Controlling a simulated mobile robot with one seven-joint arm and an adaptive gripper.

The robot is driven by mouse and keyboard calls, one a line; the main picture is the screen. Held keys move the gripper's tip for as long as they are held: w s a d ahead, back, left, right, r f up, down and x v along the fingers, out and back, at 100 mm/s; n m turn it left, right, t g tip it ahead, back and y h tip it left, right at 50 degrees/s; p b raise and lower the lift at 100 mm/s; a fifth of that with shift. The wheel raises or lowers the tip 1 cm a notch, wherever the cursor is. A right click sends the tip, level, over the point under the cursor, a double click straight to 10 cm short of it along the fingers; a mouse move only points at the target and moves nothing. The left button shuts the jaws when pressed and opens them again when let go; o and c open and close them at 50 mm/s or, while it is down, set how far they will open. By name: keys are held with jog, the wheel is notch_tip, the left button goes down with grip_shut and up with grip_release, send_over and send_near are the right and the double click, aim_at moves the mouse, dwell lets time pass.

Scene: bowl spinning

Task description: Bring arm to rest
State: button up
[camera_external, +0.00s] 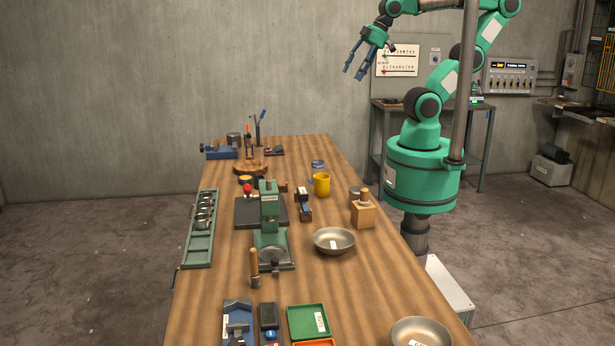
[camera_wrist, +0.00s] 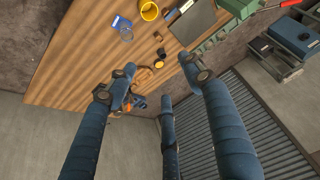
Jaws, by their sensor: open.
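My gripper (camera_external: 357,67) is in the air above and behind the right far end of the wooden table, in the upper part of the external view. Its blue fingers are spread apart with nothing between them, and they point down and to the left. In the wrist view the open fingers (camera_wrist: 160,85) hang over the table's end and the floor. My green arm is raised and bent over from its base at the table's right side. The wooden table (camera_external: 215,290) carries tools and two metal bowls. One bowl (camera_external: 334,240) sits mid-table, the other (camera_external: 420,333) at the near right edge.
A green press (camera_external: 270,215) stands mid-table, with a yellow mug (camera_external: 321,185) behind it. A green rack (camera_external: 197,250) of metal cups lies along the left edge. A metal post (camera_external: 467,90) stands close to my arm. The air over the table is clear.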

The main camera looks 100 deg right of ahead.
notch_tip(320, 180, down, 9)
jog(key=b, duration=0.8)
